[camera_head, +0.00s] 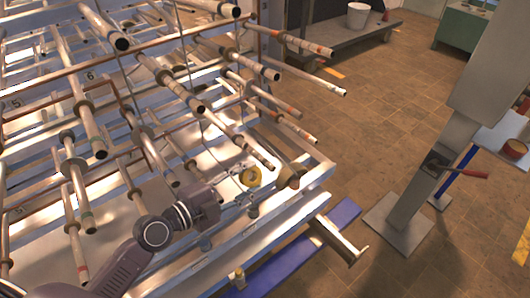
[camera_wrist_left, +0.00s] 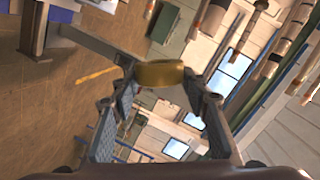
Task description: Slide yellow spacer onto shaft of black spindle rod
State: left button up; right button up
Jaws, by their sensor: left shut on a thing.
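The yellow spacer (camera_head: 251,177) is a short ring, held at the fingertips of my left gripper (camera_head: 243,190) near the front right corner of the rack. In the left wrist view the spacer (camera_wrist_left: 160,73) sits between the two fingertips, and the gripper (camera_wrist_left: 161,80) is shut on it. Several rods stick out of the rack, with dark ends, such as one rod (camera_head: 255,70) above the gripper. I cannot tell which is the black spindle rod. The spacer looks apart from the rods. My right gripper is not in view.
The metal rack frame (camera_head: 320,172) runs below and beside the left gripper. A rod with a broad brown end (camera_head: 291,176) lies just right of the spacer. A blue beam (camera_head: 290,262) is on the floor side. Tiled floor (camera_head: 380,130) is open to the right.

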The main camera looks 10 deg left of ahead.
aim_at(259, 170)
pick_arm(q)
jog(key=d+r+m, duration=0.1)
jog(key=w+d+r+m+p, duration=0.1)
jog(key=r+m, duration=0.1)
jog(key=shift+w+d+t+y, duration=0.2)
jog(key=shift+d+t+y, duration=0.1)
jog(key=shift+t, duration=0.1)
jog(key=shift+w+d+r+m, duration=0.1)
jog(key=shift+w+m, duration=0.35)
jog(key=shift+m, duration=0.25)
jog(key=a+b, duration=0.1)
jog(key=w+a+b, duration=0.1)
jog(key=w+a, duration=0.1)
jog(key=shift+w+f+b, duration=0.2)
jog(key=shift+f+b, duration=0.05)
jog(key=shift+b, duration=0.15)
jog(key=shift+w+a+r+b, duration=0.1)
jog(key=shift+w+a+b, duration=0.25)
jog(key=shift+a, duration=0.1)
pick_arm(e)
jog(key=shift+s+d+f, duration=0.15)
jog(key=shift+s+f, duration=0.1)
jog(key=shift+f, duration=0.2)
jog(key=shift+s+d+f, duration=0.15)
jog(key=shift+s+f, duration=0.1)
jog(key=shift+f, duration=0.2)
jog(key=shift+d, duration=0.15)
